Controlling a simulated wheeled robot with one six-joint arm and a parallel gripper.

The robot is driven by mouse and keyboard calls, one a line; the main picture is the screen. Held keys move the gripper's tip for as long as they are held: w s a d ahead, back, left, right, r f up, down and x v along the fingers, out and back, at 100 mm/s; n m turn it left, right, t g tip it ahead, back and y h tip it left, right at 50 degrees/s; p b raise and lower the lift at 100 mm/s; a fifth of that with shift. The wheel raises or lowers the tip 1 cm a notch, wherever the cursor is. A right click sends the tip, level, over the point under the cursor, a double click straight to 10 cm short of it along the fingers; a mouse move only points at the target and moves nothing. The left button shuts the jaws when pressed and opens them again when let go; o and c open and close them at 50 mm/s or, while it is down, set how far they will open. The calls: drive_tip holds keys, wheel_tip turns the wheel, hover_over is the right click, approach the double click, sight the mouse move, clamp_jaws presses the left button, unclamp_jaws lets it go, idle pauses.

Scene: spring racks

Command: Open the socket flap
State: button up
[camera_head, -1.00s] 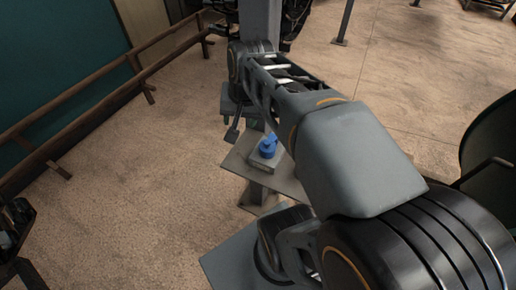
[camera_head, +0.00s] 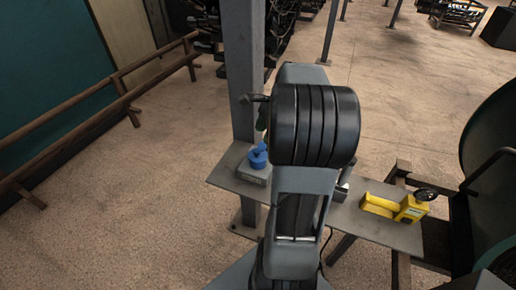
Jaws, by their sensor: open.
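A blue socket (camera_head: 257,157) with a rounded top sits on a small grey block (camera_head: 252,174) on the left part of the metal table. Its flap cannot be made out clearly at this size. My arm stands upright in the middle of the view and hides much behind it. A dark piece that looks like part of my gripper (camera_head: 259,102) shows at the arm's left side, above the socket in the picture and apart from it. The rest of the gripper is hidden behind my arm, and nothing is seen held.
A yellow device (camera_head: 396,207) with a dark round knob lies on the right part of the table (camera_head: 350,219). A grey post (camera_head: 241,60) rises behind the socket. A wooden rail (camera_head: 125,95) runs along the left; floor there is clear.

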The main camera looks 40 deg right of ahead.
sight(257, 150)
drive_tip(key=x, duration=0.6)
drive_tip(key=shift+a+f, duration=0.1)
drive_tip(key=shift+f, duration=0.2)
drive_tip(key=shift+c, duration=0.4)
clamp_jaws()
